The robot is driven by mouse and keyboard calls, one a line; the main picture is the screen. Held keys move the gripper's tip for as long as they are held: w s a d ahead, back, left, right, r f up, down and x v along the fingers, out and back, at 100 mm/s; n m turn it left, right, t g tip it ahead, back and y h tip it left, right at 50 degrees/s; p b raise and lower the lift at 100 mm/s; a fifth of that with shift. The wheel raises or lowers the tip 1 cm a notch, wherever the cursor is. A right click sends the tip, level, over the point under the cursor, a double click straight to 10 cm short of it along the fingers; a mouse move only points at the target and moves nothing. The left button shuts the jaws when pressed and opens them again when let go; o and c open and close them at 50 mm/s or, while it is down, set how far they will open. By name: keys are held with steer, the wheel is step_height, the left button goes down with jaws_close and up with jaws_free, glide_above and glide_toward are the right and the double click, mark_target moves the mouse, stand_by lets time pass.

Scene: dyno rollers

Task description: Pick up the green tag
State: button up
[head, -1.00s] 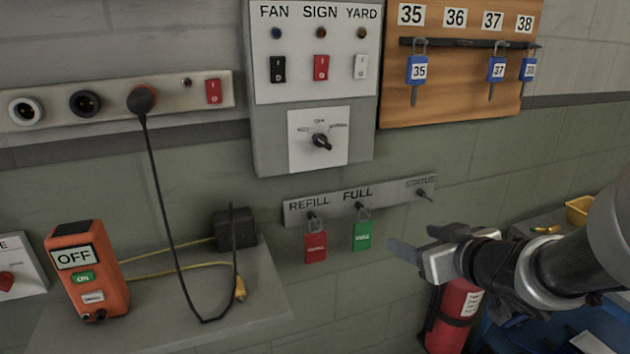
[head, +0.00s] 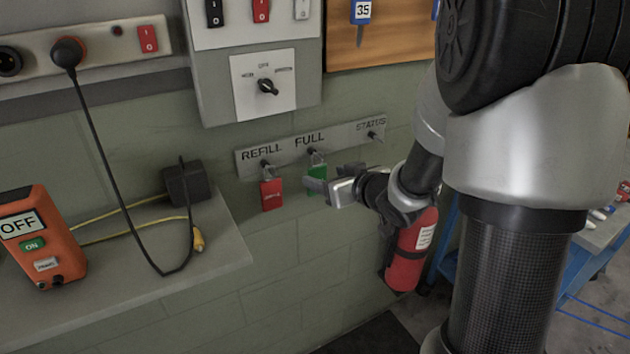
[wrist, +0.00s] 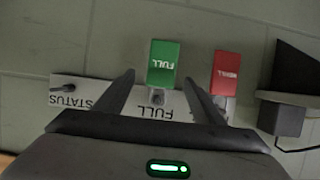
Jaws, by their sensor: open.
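The green tag (head: 316,179) hangs from the hook under FULL on a grey wall strip (head: 342,139). In the head view my gripper (head: 318,186) is in front of it and partly covers it. In the wrist view the green tag (wrist: 163,64) appears upside down between the two open fingers of my gripper (wrist: 158,82), with a visible gap on each side. The fingers are not closed on it. How far the tag lies from the fingers in depth is hard to tell.
A red tag (head: 271,194) hangs under REFILL, close beside one finger in the wrist view (wrist: 226,72). The STATUS hook (head: 371,135) is empty. A shelf (head: 228,250) with a black box stands left, and a fire extinguisher (head: 408,250) is below right.

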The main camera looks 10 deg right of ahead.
mark_target(318, 173)
steer(key=b+x, duration=0.1)
steer(key=x, duration=0.4)
steer(key=shift+w+a, duration=0.15)
steer(key=shift+a, duration=0.05)
steer(key=c, duration=1.1)
steer(key=shift+r, duration=0.1)
steer(key=shift+r, duration=0.1)
